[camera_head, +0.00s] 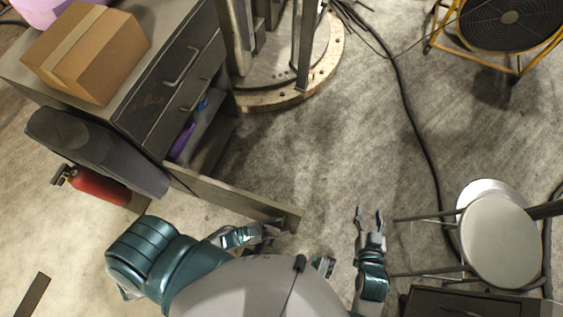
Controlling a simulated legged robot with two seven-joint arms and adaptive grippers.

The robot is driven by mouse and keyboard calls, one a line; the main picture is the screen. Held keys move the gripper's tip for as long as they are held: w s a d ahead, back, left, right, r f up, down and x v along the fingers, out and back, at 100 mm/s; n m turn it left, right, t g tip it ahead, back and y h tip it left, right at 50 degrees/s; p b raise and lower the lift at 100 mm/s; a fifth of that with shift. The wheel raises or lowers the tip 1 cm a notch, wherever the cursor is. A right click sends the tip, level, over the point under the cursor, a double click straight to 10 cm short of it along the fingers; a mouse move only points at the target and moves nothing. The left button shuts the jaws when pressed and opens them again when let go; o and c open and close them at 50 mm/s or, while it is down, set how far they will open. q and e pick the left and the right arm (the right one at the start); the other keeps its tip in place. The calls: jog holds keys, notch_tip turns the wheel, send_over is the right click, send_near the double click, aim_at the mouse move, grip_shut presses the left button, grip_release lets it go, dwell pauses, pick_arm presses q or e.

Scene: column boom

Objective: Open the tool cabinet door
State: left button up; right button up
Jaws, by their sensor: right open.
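The dark tool cabinet (140,105) stands at the upper left, with two drawer handles on its front. Its door (232,198) stands swung out from the cabinet, seen from above as a long narrow panel, and the compartment is exposed. Purple and blue items (182,140) show inside. My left gripper (282,228) is at the door's free end, close beside or touching it; its fingers are too small and overlapped to tell whether they grip. My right gripper (369,213) is open and empty over the floor, right of the door.
A cardboard box (85,48) sits on the cabinet. A red fire extinguisher (98,186) lies left of the door. A round metal base (290,95) stands behind. A stool (500,240), a black cable (415,130) and a fan (510,20) are at right. The middle floor is clear.

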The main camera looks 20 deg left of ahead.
pick_arm(q)
jog(key=v, duration=1.2)
jog(key=shift+f, duration=0.1)
